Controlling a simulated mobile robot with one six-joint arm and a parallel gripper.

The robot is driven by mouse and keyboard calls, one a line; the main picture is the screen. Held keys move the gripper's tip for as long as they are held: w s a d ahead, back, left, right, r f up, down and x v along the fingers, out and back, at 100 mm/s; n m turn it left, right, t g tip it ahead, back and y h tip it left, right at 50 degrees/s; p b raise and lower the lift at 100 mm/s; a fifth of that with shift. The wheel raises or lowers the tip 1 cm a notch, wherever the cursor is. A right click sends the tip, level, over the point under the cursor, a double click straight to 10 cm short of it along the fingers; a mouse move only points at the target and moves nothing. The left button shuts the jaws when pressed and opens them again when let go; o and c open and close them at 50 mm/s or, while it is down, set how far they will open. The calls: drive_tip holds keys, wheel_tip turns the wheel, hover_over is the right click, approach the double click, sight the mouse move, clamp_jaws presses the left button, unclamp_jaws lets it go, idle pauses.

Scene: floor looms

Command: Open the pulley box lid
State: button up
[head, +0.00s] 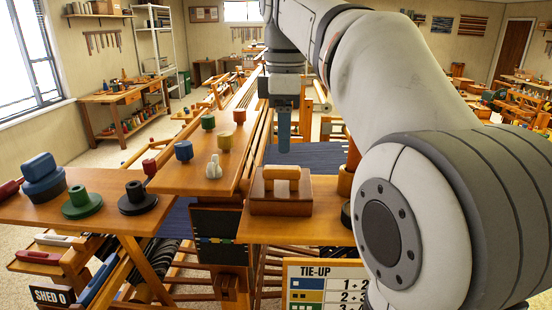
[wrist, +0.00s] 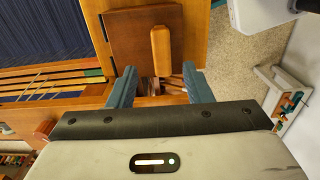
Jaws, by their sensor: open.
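The pulley box (head: 280,205) is a brown wooden box on the orange-brown bench board, with a pale wooden bar handle (head: 281,175) on its lid. In the wrist view the dark brown lid (wrist: 132,45) lies ahead of my gripper, its handle (wrist: 160,50) pointing toward the space between the fingers. My gripper (wrist: 160,84) has its two blue fingers spread apart, with nothing held between them. In the head view my gripper (head: 284,135) points down above and behind the box, clear of the handle. Small wooden pieces show between the fingers; I cannot tell whether they are inside the box.
Green (head: 82,202) and black (head: 137,198) spools stand on the board at left. A tie-up sign (head: 325,285) is in front below. Dark blue cloth (head: 308,156) lies behind the box.

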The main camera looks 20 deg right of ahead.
sight(284, 168)
drive_tip(key=shift+s+f, duration=0.1)
drive_tip(key=shift+f, duration=2.9)
clamp_jaws()
